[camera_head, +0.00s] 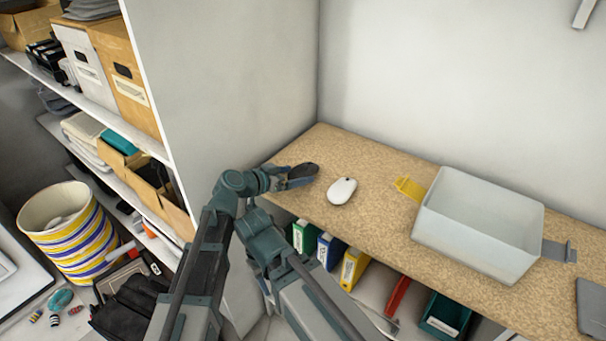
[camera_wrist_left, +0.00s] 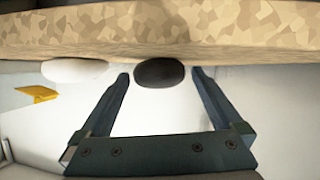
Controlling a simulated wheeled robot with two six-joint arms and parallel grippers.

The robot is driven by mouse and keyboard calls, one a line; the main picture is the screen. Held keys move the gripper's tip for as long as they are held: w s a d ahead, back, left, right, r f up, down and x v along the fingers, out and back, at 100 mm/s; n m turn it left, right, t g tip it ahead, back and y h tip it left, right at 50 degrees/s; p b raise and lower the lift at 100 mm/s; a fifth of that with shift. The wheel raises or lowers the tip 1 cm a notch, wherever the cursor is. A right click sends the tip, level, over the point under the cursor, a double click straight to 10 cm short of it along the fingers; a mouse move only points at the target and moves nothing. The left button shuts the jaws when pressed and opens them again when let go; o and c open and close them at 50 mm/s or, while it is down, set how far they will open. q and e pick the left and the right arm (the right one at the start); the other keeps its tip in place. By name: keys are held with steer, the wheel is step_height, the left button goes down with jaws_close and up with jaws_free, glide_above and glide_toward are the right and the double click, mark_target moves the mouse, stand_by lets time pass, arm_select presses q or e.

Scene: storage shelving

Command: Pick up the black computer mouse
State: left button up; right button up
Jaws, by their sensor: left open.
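The black computer mouse (camera_head: 304,170) lies on the speckled tan shelf top (camera_head: 345,225), near its left end. My left gripper (camera_head: 296,178) reaches in from the left, low over the shelf top, right at the black mouse. In the left wrist view the black mouse (camera_wrist_left: 159,73) shows between the two fingertips of my open left gripper (camera_wrist_left: 161,75), with a gap on each side. The gripper covers part of the mouse in the head view. I cannot make out my right gripper.
A white mouse (camera_head: 342,190) lies close by on the right; it also shows in the left wrist view (camera_wrist_left: 75,70). A grey bin (camera_head: 475,245) and a yellow item (camera_head: 409,188) are further right. Walls (camera_head: 235,80) bound the left and back. Binders (camera_head: 327,250) stand below.

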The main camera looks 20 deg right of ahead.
arm_select(q)
steer(key=c, duration=1.3)
steer(key=shift+r, duration=0.15)
step_height(320, 180, up, 10)
steer(key=p, duration=1)
